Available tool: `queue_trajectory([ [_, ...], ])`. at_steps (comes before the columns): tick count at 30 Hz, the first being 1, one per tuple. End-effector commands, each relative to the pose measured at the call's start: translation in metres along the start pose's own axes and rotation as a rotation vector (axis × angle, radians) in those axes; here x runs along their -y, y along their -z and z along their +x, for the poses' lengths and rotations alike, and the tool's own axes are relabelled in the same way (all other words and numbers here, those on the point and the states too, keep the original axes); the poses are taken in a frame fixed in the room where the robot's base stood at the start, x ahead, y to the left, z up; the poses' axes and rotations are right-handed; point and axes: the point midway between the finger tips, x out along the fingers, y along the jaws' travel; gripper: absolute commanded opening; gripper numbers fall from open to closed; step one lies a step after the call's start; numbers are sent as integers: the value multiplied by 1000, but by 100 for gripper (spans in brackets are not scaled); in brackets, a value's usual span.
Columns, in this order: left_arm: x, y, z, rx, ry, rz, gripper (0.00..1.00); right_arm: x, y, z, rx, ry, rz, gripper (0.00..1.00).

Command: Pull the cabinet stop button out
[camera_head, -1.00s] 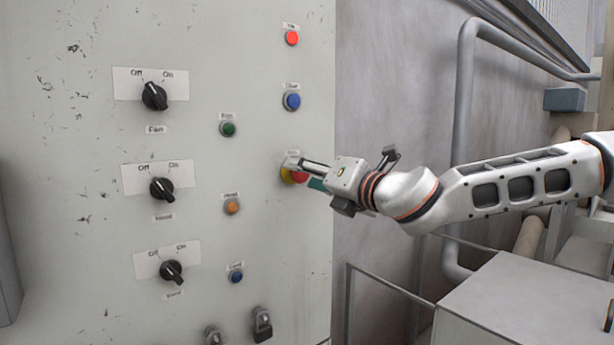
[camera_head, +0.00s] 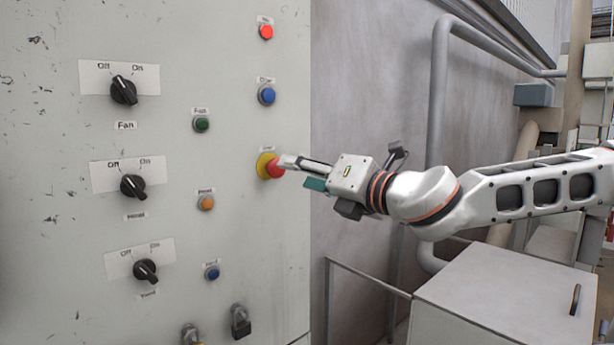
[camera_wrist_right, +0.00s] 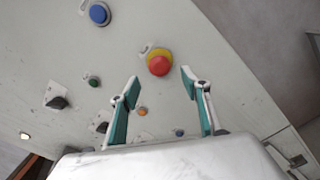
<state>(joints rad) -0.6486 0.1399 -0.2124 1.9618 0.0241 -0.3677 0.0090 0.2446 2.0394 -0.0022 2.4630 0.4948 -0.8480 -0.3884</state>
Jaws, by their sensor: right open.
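The cabinet stop button (camera_head: 271,167) is a red mushroom head on a yellow ring, on the right part of the grey cabinet face (camera_head: 60,230). In the right wrist view the stop button (camera_wrist_right: 159,63) shows whole, beyond the fingertips and between their lines. My right gripper (camera_head: 300,172) is open, just right of the button in the head view, with one finger overlapping its edge there. In the wrist view the two teal-padded fingers (camera_wrist_right: 160,80) stand apart with nothing between them. My left gripper is not in view.
Three black rotary switches, including the Fan switch (camera_head: 123,90), sit on the left. A red light (camera_head: 266,32), blue button (camera_head: 267,95) and green button (camera_head: 201,124) are near the stop button. A grey box (camera_head: 510,295) stands lower right.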

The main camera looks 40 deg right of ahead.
Motion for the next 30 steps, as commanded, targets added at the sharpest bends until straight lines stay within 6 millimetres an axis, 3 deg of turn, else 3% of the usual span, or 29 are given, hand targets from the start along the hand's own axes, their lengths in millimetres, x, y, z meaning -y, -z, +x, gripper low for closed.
queue_trajectory([
  [8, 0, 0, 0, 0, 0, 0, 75, 0, 1, -10, -1, -1, 2, 47],
  [25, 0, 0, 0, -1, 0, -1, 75, 0, 1, -10, -2, -1, 4, 47],
  [30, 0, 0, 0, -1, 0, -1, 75, 18, 17, 1, -34, 2, 96, 47],
])
